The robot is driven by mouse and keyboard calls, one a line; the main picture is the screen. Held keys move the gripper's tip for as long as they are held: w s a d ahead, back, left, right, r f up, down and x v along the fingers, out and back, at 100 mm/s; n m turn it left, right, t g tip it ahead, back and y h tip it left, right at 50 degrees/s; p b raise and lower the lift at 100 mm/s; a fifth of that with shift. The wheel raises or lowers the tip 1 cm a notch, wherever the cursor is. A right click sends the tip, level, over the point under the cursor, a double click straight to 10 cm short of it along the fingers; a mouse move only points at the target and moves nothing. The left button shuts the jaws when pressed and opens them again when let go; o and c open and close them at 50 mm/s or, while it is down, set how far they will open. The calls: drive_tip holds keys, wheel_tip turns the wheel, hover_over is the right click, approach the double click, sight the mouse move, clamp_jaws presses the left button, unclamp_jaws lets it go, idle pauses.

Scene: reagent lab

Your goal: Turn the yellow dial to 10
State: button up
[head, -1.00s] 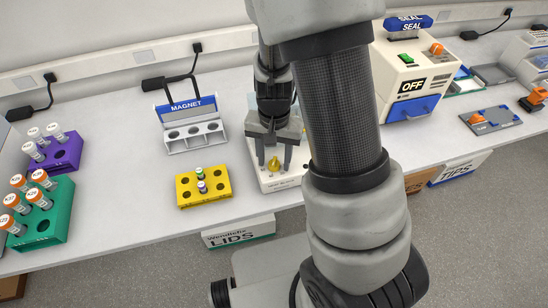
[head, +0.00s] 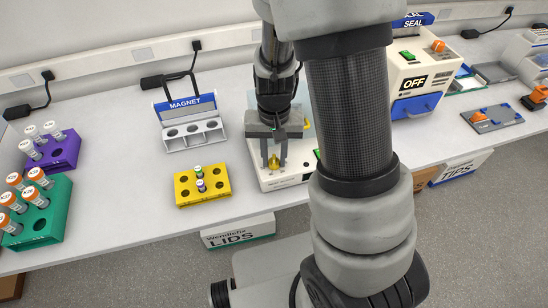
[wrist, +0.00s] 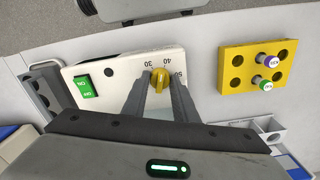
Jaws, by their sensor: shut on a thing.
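The yellow dial (wrist: 159,78) sits on the front of a white device (wrist: 122,72), with printed numbers 30, 40 and 50 showing beside it in the wrist view. In the head view the dial (head: 274,162) shows low between my fingers. My gripper (wrist: 162,84) reaches down over the device and its two fingers are closed on the dial's sides. It also shows in the head view (head: 274,165). The mark for 10 cannot be made out, and the dial's exact setting is unclear.
A green ON switch (wrist: 85,87) is on the same device. A yellow rack (head: 202,186) with two small vials stands to the left, and a white magnet rack (head: 190,135) behind it. A sealer marked OFF (head: 425,75) stands to the right.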

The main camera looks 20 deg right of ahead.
sight(274, 159)
drive_tip(key=n+b, duration=0.2)
drive_tip(key=n, duration=0.4)
drive_tip(key=shift+w+b, duration=0.1)
drive_tip(key=shift+b, duration=0.3)
drive_tip(key=n, duration=0.6)
drive_tip(key=shift+n, duration=0.3)
drive_tip(key=n+p, duration=0.1)
drive_tip(key=n, duration=0.3)
drive_tip(key=shift+r+n, duration=0.15)
drive_tip(key=shift+n, duration=0.15)
drive_tip(key=shift+n+p, duration=0.9)
drive_tip(key=shift+n, duration=1.1)
drive_tip(key=o, duration=1.1)
drive_tip(key=shift+c, duration=0.2)
wheel_tip(274, 159, up, 17)
drive_tip(key=p, duration=0.1)
drive_tip(key=shift+p, duration=0.4)
